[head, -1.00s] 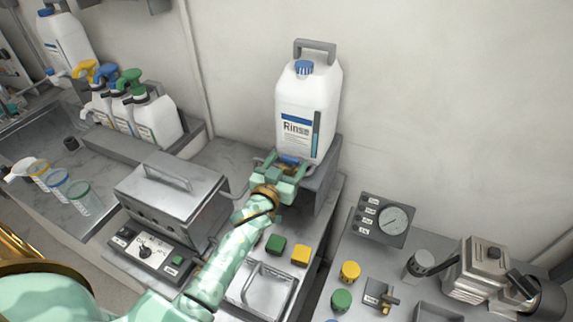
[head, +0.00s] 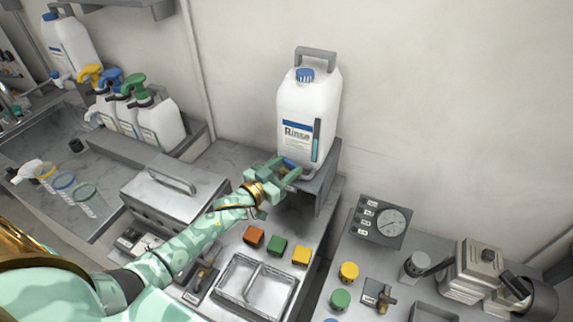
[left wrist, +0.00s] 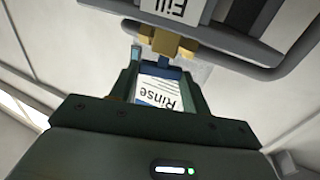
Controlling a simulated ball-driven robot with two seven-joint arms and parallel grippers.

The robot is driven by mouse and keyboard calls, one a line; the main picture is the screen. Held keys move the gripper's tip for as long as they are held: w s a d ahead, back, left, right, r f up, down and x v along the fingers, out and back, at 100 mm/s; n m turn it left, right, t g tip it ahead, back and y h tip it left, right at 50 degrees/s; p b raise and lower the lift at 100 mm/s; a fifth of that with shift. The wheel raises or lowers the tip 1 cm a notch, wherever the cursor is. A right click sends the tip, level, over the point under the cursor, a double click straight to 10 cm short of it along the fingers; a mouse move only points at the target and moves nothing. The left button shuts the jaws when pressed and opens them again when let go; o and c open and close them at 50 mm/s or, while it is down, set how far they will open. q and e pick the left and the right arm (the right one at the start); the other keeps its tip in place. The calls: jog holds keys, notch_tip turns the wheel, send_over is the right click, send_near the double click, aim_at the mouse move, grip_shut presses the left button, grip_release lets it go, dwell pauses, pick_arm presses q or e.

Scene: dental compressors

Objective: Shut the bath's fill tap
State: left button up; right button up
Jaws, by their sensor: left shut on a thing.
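The white Rinse canister (head: 306,115) stands on a grey stand (head: 322,180) against the wall. The fill tap's blue lever (head: 290,163) shows at the canister's foot, slanted. In the left wrist view the tap has a brass body (left wrist: 172,42) under a "Fill" label (left wrist: 176,8). My left gripper (head: 283,172) is at the tap, its jaws shut on the blue lever; the fingers hide part of it. The lidded steel bath (head: 160,194) stands left of the gripper, and my forearm covers part of its front. My right gripper is not in view.
Orange, green and yellow blocks (head: 278,245) and a steel tray (head: 255,285) lie below my forearm. A gauge panel (head: 380,222) and another tap (head: 383,297) are on the right-hand bench. Spray bottles (head: 140,115) stand at the left. A grey pipe (left wrist: 270,70) runs close to the fingers.

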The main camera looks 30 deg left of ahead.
pick_arm(q)
jog(key=m+h, duration=0.1)
jog(key=m+g+h, duration=0.1)
jog(key=shift+w+a+f+h+b, duration=0.1)
jog(key=shift+w+a+h+b, duration=0.05)
jog(key=shift+a+h+b, duration=0.25)
jog(key=m+g+h+b, duration=0.1)
jog(key=h, duration=0.1)
jog(key=m+g+h+b, duration=0.1)
jog(key=m+h+b, duration=0.1)
jog(key=shift+w+a+f+g+b, duration=0.15)
jog(key=shift+g+b, duration=0.15)
jog(key=shift+m+g+h+b, duration=0.7)
jog(key=shift+g+h+b, duration=0.1)
jog(key=shift+h+b, duration=0.15)
jog(key=shift+w+a+r+b, duration=0.1)
jog(key=shift+r+b, duration=0.15)
jog(key=shift+b, duration=0.1)
jog(key=shift+m+g+h, duration=0.25)
jog(key=shift+m+g, duration=0.05)
jog(key=o, duration=1)
jog(key=shift+r, duration=0.1)
